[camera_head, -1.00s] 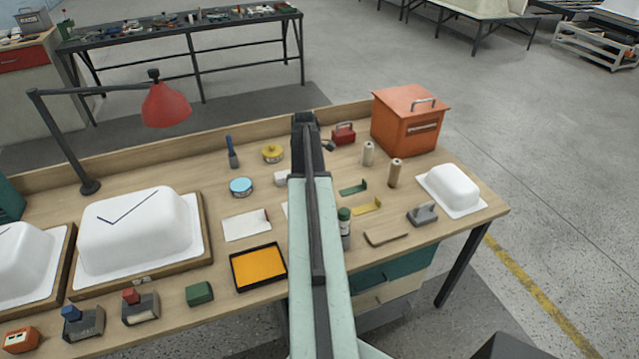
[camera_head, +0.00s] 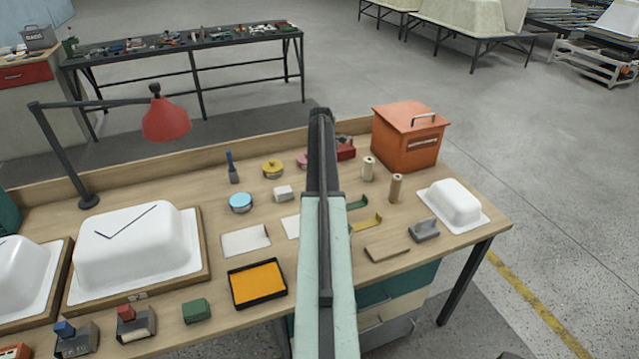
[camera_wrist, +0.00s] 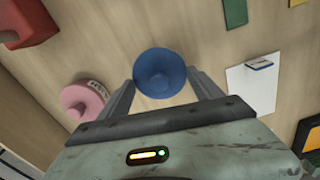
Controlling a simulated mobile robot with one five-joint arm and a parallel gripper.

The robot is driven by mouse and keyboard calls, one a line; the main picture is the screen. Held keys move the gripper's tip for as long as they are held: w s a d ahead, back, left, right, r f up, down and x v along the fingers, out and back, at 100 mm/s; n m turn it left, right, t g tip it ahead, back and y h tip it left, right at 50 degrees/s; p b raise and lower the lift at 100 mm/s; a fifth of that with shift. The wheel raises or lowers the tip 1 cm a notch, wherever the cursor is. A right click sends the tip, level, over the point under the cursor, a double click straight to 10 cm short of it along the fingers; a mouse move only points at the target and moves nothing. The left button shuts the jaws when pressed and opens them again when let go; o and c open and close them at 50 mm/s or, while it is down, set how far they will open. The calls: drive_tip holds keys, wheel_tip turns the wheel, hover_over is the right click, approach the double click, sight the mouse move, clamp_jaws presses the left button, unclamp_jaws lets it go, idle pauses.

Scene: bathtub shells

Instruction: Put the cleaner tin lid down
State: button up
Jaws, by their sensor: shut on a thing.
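The cleaner tin lid, a blue round disc with a raised centre (camera_wrist: 160,73), sits between the two fingers of my gripper (camera_wrist: 163,84) in the wrist view. The fingers are shut on its sides. Bare wood bench top shows around it; I cannot tell how high above the bench it is. In the head view my own arm hides the lid and the fingers. A pink round tin (camera_wrist: 83,100) with a label stands left of the lid; it also shows in the head view (camera_head: 302,160), partly behind my arm.
A red box (camera_head: 346,152) and orange cabinet (camera_head: 405,140) stand right of my arm. A yellow tin (camera_head: 272,169), blue-topped tin (camera_head: 240,202) and white block (camera_head: 283,193) stand left. A white card (camera_wrist: 252,88) lies right of the lid in the wrist view.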

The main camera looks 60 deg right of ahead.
wheel_tip(320, 180, down, 4)
drive_tip(key=shift+r+b, duration=0.15)
drive_tip(key=shift+b, duration=1.05)
drive_tip(key=shift+a+r, duration=0.1)
drive_tip(key=shift+r, duration=0.15)
drive_tip(key=shift+f, duration=0.2)
drive_tip(key=o, duration=1.4)
drive_tip(key=shift+r, duration=0.1)
wheel_tip(320, 180, up, 12)
drive_tip(key=p, duration=1.2)
drive_tip(key=shift+r+p, duration=0.25)
drive_tip(key=shift+p, duration=0.15)
drive_tip(key=shift+f, duration=0.15)
